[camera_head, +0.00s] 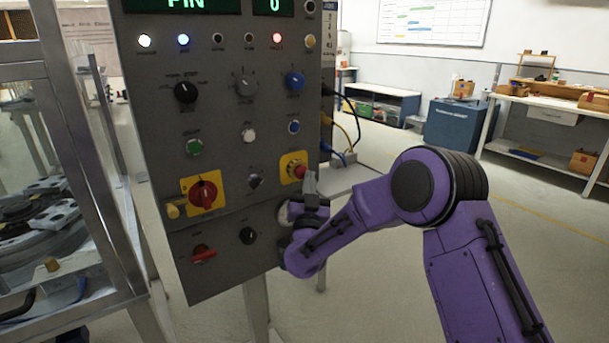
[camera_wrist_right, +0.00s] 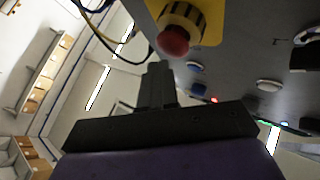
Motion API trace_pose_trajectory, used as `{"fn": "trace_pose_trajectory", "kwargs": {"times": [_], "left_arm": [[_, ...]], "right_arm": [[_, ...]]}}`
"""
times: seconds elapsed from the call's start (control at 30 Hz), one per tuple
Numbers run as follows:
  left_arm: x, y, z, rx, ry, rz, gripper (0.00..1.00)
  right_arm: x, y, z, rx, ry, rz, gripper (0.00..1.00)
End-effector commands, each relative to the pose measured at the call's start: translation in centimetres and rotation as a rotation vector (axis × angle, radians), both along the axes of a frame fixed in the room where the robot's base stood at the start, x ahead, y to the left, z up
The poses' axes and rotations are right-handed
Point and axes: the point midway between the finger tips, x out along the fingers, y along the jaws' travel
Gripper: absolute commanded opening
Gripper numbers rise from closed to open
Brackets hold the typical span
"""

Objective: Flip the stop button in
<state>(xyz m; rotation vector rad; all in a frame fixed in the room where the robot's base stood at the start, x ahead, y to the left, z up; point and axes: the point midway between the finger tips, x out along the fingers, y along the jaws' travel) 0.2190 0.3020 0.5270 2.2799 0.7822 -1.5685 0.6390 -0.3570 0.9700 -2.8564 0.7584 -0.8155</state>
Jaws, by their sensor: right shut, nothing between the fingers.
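The stop button (camera_head: 299,171) is a red mushroom head on a yellow square plate, at the lower right of the grey control panel (camera_head: 225,130). In the right wrist view the stop button (camera_wrist_right: 173,40) shows large at the top, with its yellow collar and plate behind it. My right gripper (camera_head: 310,182) is shut and empty, just right of and below the button in the head view. In the right wrist view its fingertips (camera_wrist_right: 158,68) are close to the red head; I cannot tell whether they touch it. My left gripper is not in view.
A red rotary switch (camera_head: 203,194) on a yellow plate, several knobs and lamps sit on the panel. Cables (camera_head: 345,125) hang at its right side. A metal frame (camera_head: 75,150) stands at left. A workbench (camera_head: 550,110) and open floor lie at right.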

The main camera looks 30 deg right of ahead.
Motion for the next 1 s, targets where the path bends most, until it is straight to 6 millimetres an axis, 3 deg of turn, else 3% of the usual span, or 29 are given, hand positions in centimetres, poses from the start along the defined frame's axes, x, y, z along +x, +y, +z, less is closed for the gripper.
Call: {"fn": "trace_pose_trajectory", "kwargs": {"times": [1.0], "left_arm": [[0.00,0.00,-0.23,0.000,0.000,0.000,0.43]], "right_arm": [[0.90,0.05,-0.02,0.000,-0.001,0.000,0.00]]}}
